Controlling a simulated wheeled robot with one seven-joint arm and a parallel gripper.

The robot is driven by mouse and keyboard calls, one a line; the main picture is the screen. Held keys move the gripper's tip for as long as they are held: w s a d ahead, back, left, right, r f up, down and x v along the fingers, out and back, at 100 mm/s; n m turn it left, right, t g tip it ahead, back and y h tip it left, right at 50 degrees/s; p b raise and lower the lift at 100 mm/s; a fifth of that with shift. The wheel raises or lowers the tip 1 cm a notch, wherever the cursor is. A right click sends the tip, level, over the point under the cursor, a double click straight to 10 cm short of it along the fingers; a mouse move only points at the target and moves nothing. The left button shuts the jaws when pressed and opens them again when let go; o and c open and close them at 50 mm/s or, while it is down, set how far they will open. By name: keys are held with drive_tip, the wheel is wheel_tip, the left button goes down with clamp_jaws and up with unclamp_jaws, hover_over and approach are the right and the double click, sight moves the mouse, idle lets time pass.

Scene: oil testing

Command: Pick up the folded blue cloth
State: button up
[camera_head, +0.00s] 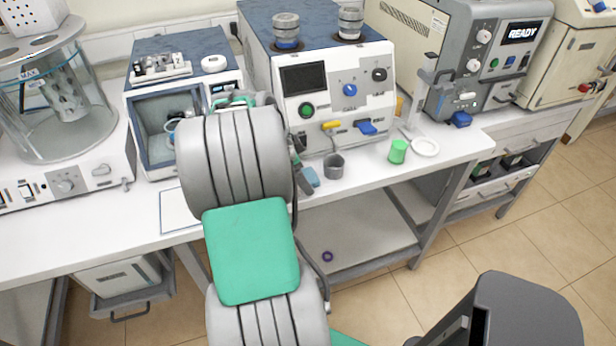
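A small blue piece (312,177), likely the folded blue cloth, lies on the white bench top near its front edge. It is partly hidden behind my arm, so its full shape does not show. My gripper (301,165) is mostly hidden behind the large grey arm links. Only a dark grey part of it shows at the arm's right side, close to the left edge of the blue piece. I cannot tell whether it touches the blue piece or whether the fingers are open or shut.
A grey cup (334,166), a green beaker (398,151) and a white dish (425,147) stand right of the blue piece. A blue-and-white machine (335,100) stands behind it. A white mat (178,212) lies left of my arm.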

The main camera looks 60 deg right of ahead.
drive_tip(key=c, duration=1.3)
wheel_tip(320, 180, up, 3)
drive_tip(key=shift+f+b, duration=0.1)
drive_tip(key=shift+b, duration=0.25)
drive_tip(key=s+a+r, duration=0.5)
drive_tip(key=a+r, duration=0.1)
drive_tip(key=a, duration=0.1)
drive_tip(key=s+a+r, duration=0.3)
drive_tip(key=a+r, duration=0.1)
drive_tip(key=shift+s+r+b, duration=0.1)
drive_tip(key=shift+s+b, duration=0.2)
drive_tip(key=shift+b, duration=0.05)
